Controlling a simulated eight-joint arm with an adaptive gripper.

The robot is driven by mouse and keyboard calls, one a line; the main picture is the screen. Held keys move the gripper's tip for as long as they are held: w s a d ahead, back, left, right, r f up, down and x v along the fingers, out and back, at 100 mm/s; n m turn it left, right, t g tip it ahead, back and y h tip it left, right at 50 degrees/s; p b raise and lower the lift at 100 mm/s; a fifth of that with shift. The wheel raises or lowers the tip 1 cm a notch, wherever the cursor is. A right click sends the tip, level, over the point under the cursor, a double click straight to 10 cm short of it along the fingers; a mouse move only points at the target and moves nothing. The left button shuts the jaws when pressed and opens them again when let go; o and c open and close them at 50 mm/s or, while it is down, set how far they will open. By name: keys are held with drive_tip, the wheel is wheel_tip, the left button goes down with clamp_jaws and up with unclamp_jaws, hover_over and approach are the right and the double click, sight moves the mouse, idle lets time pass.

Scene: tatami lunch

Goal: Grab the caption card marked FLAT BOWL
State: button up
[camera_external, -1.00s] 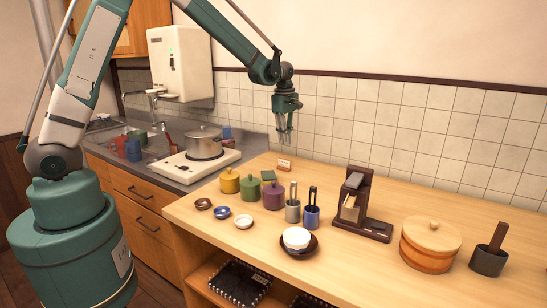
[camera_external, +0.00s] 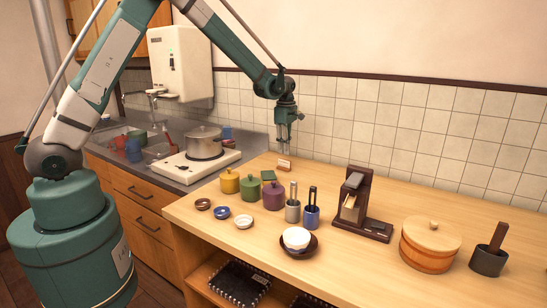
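A small white caption card (camera_external: 284,164) in a wooden holder stands at the back of the wooden counter, near the tiled wall. Its lettering is too small to read. My gripper (camera_external: 287,139) points down above the card, apart from it. Its two fingers look spread with nothing visible between them.
Small dishes, two utensil holders, a bowl on a saucer and a dark wooden stand (camera_external: 364,205) are nearby. The counter's back right is clear.

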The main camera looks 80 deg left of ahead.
sight(284, 161)
drive_tip(key=shift+f, duration=1.05)
drive_tip(key=shift+s+f, duration=0.1)
drive_tip(key=shift+f, duration=2.5)
drive_tip(key=shift+c, duration=0.4)
clamp_jaws()
drive_tip(key=shift+r, duration=0.15)
drive_tip(key=shift+r, duration=4.9)
